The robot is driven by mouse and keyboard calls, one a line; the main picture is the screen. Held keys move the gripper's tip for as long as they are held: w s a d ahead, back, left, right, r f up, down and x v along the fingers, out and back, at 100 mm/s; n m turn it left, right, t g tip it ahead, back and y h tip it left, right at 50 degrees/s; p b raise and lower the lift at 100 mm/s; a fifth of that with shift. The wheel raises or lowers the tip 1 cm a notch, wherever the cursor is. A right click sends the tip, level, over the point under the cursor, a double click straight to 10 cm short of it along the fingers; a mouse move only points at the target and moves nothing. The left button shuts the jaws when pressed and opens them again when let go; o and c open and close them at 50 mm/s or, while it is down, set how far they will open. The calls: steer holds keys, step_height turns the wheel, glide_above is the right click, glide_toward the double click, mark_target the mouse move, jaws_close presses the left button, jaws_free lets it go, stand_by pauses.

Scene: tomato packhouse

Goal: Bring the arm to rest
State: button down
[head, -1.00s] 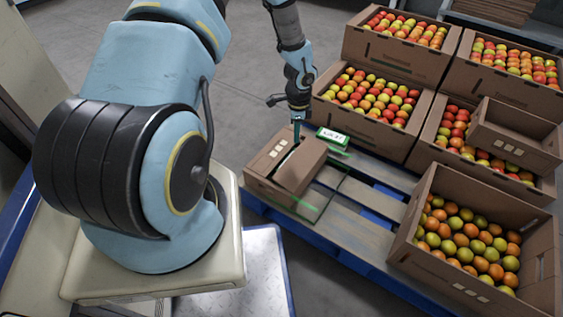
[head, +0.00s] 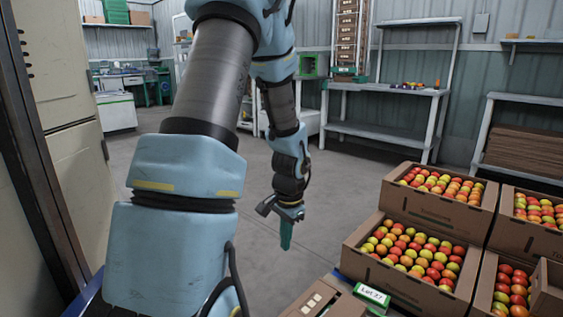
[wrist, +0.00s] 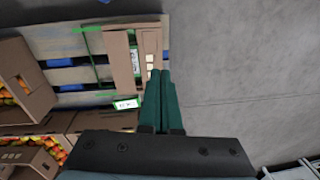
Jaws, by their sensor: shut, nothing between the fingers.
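My gripper (head: 286,236) hangs from my arm in the head view, pointing down, with its green fingers together and nothing between them. It is in the air over the grey floor, left of the tomato boxes. That carton (head: 325,303) shows only in part at the bottom of the head view.
Brown boxes of tomatoes (head: 392,283) stand at the right. A green-edged lot sign (head: 372,296) is beside the carton. A workbench (head: 385,91) and shelves line the back wall. The floor (head: 230,190) around my gripper is clear.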

steer(key=s+a+r+n+p, duration=0.1)
steer(key=s+a+r+n, duration=0.75)
steer(key=s+r, duration=0.2)
step_height(320, 180, up, 25)
steer(key=p, duration=2.4)
steer(key=shift+w+d+t+h, duration=0.25)
steer(key=shift+d+t+h, duration=0.1)
steer(key=shift+t+h, duration=0.05)
steer(key=shift+f, duration=0.15)
